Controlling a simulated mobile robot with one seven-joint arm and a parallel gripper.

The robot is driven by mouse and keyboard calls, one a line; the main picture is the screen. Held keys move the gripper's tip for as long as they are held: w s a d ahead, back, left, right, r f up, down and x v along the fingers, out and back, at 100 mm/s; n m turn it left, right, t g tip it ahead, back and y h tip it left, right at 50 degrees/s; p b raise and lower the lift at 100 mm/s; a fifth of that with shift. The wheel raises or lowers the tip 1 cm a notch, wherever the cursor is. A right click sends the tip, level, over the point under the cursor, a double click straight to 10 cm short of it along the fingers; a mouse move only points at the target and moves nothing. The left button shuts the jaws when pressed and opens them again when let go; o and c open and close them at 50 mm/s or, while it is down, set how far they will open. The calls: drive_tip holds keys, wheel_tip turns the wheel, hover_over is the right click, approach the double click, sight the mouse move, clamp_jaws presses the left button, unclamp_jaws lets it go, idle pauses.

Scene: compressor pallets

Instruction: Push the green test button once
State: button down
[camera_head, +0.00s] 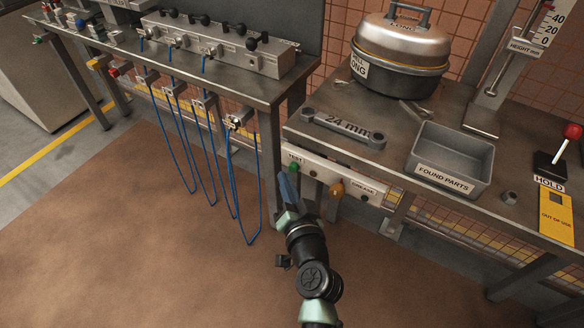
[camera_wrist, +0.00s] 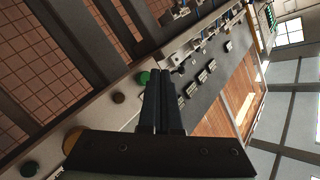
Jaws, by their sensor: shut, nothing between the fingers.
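The green test button (camera_head: 294,167) sits on the pale front panel under the right bench's edge, beside a TEST label (camera_head: 295,158). My gripper (camera_head: 287,177) is shut and empty, with its fingertips just below and left of the button in the head view. In the wrist view the green button (camera_wrist: 144,77) shows just left of the closed fingertips (camera_wrist: 160,72). I cannot tell whether the fingertips touch the button.
An orange knob (camera_head: 337,188) is on the same panel, to the right. A wrench (camera_head: 343,128), a grey FOUND PARTS bin (camera_head: 452,181) and a lidded pot (camera_head: 400,55) stand on the bench above. Blue cords (camera_head: 213,175) hang from the left bench. The brown floor mat (camera_head: 150,250) is clear.

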drive_tip(key=shift+w, duration=0.1)
idle(0.4)
drive_tip(key=shift+w+d+b, duration=0.25)
drive_tip(key=shift+b, duration=0.1)
drive_tip(key=shift+w+d+b, duration=0.35)
drive_tip(key=shift+w, duration=0.05)
idle(0.8)
drive_tip(key=shift+a, duration=0.1)
drive_tip(key=shift+s+a+p, duration=0.3)
drive_tip(key=shift+s+a, duration=0.2)
drive_tip(key=shift+s, duration=0.25)
drive_tip(key=shift+s+a+p, duration=0.45)
drive_tip(key=shift+s+a, duration=0.3)
drive_tip(key=shift+s, duration=0.3)
drive_tip(key=shift+s+a+p, duration=0.45)
drive_tip(key=shift+s+a, duration=0.25)
drive_tip(key=shift+s, duration=0.3)
